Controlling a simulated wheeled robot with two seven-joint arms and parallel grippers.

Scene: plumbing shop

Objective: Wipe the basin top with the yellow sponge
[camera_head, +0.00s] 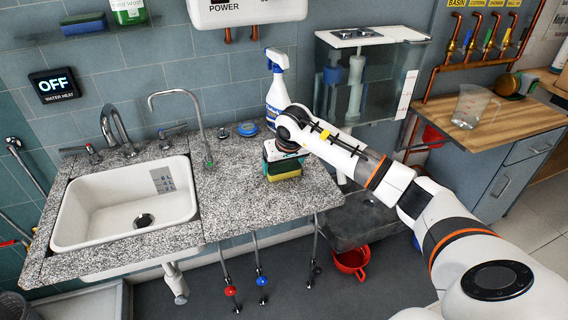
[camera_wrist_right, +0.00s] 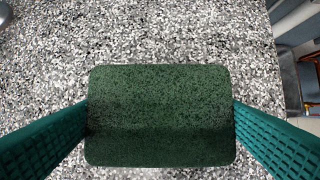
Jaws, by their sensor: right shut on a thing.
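The yellow sponge (camera_head: 284,171) has a dark green scouring side. It is at the right part of the speckled granite basin top (camera_head: 232,205), in front of the spray bottle. My right gripper (camera_head: 283,158) is shut on it from above. In the right wrist view the sponge's green face (camera_wrist_right: 160,115) sits between the two green ribbed fingers (camera_wrist_right: 161,125), with the granite around it. The sponge is at or just above the surface; I cannot tell whether it touches. My left gripper is not in view.
A white sink (camera_head: 75,225) is set in the left of the top. A thin tap (camera_head: 207,150), blue disc (camera_head: 247,129) and spray bottle (camera_head: 277,90) stand along the back. A clear tank (camera_head: 365,80) is at the right. The granite's front middle is clear.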

